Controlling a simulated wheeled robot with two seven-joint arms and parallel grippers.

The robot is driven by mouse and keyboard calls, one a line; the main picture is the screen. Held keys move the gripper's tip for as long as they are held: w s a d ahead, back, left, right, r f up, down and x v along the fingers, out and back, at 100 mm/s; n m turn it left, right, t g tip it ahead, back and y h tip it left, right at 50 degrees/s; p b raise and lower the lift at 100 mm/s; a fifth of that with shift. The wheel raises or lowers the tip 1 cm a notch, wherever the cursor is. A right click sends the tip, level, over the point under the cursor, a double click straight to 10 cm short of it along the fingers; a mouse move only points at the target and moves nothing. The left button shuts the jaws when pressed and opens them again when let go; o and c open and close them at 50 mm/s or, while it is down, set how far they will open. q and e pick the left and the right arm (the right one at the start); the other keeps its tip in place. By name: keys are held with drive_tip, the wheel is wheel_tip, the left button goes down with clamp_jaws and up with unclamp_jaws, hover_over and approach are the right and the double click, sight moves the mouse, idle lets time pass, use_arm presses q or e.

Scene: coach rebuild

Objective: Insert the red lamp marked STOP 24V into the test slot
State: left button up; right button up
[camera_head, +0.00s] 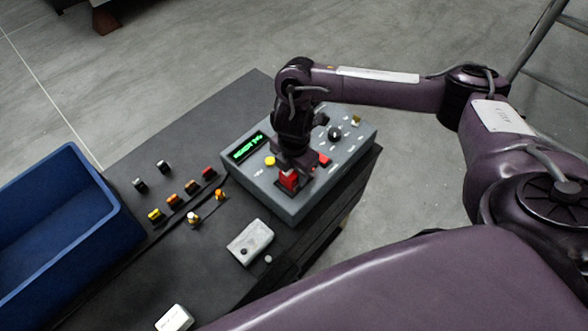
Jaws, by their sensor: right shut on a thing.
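The grey test unit (292,207) sits on the dark bench top, with a lit green display (248,147) on its sloped face. My right gripper (289,171) comes down over the front of the unit and is shut on a red lamp (288,180). The lamp is low at the unit's face, over a dark spot near its front edge. The gripper hides part of the lamp and the panel behind it. I cannot tell whether the lamp is seated in the slot or just above it, and its marking is not readable. My left gripper is not in view.
Several small coloured lamps (191,187) lie on the bench left of the unit. A grey box (250,242) and a white block (174,318) lie nearer. A blue bin (118,231) stands at left. The unit carries a yellow button (270,161) and a black knob (334,134).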

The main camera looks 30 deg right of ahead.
drive_tip(key=shift+f, duration=0.2)
drive_tip(key=o, duration=0.8)
drive_tip(key=shift+c, duration=0.2)
drive_tip(key=shift+r, duration=0.1)
wheel_tip(320, 180, up, 6)
drive_tip(key=p, duration=0.6)
drive_tip(key=shift+r, duration=0.25)
wheel_tip(320, 180, up, 2)
drive_tip(key=shift+p, duration=0.3)
drive_tip(key=shift+r, duration=1.2)
